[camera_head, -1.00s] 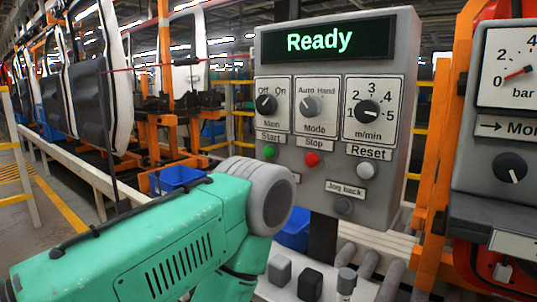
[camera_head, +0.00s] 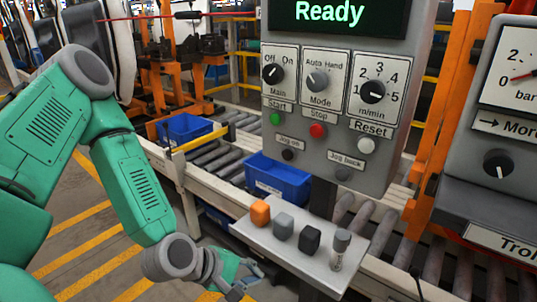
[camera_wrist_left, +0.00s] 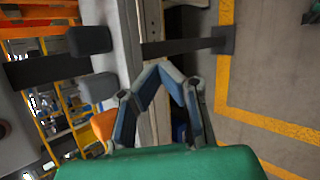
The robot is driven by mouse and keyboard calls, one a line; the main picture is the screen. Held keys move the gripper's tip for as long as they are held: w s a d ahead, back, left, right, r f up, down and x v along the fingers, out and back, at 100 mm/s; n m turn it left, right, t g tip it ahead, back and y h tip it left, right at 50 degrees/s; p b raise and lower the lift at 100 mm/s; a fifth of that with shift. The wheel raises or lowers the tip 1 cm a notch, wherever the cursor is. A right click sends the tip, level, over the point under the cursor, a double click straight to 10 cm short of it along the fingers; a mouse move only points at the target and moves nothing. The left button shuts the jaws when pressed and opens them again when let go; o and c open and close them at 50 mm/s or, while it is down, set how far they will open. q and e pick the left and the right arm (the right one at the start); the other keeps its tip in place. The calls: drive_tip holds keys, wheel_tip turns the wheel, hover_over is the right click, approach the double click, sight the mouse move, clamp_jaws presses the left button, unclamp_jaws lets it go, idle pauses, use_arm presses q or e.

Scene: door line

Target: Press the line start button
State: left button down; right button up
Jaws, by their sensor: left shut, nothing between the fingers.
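The green start button (camera_head: 275,118) sits on the grey control panel (camera_head: 395,150), under the label "Start". The red stop button (camera_head: 317,130) is to its right, and the display (camera_head: 330,14) above reads "Ready". My left gripper (camera_head: 236,288) is low in the head view, below and left of the panel, beside the small shelf and apart from the button. In the left wrist view its fingers (camera_wrist_left: 165,72) come together with nothing between them. The start button cannot be made out in that view. My right gripper is not in view.
The small shelf (camera_head: 262,246) below the panel carries an orange block (camera_head: 260,212), a grey block, a black block and a metal post (camera_head: 339,250). Blue bins (camera_head: 278,178) and a roller conveyor stand behind. A second panel (camera_head: 500,120) is at right.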

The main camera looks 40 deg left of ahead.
use_arm(q)
drive_tip(key=w+a+r+n+t+y+p, duration=0.1)
drive_tip(key=w+a+r+n+t+p, duration=0.1)
drive_tip(key=r+n, duration=0.4)
drive_tip(key=w+a+r+n+t+y+p, duration=0.1)
drive_tip(key=w+a+r+n+t+p, duration=0.1)
drive_tip(key=r, duration=0.9)
drive_tip(key=w+a+r+n+t+y+p, duration=0.1)
drive_tip(key=w+a+r+n+t+p, duration=0.1)
drive_tip(key=a+r+n+t, duration=0.3)
wheel_tip(320, 180, up, 4)
drive_tip(key=a+n+p, duration=0.1)
drive_tip(key=a+n, duration=0.1)
drive_tip(key=n, duration=0.3)
drive_tip(key=shift+w+a+r+t+y+p, duration=0.15)
drive_tip(key=shift+w+a+t+y+p, duration=0.1)
drive_tip(key=shift+t+y+p, duration=0.05)
drive_tip(key=b, duration=1)
approach(273, 121)
drive_tip(key=w+p, duration=0.1)
drive_tip(key=w, duration=0.7)
drive_tip(key=shift+d, duration=0.15)
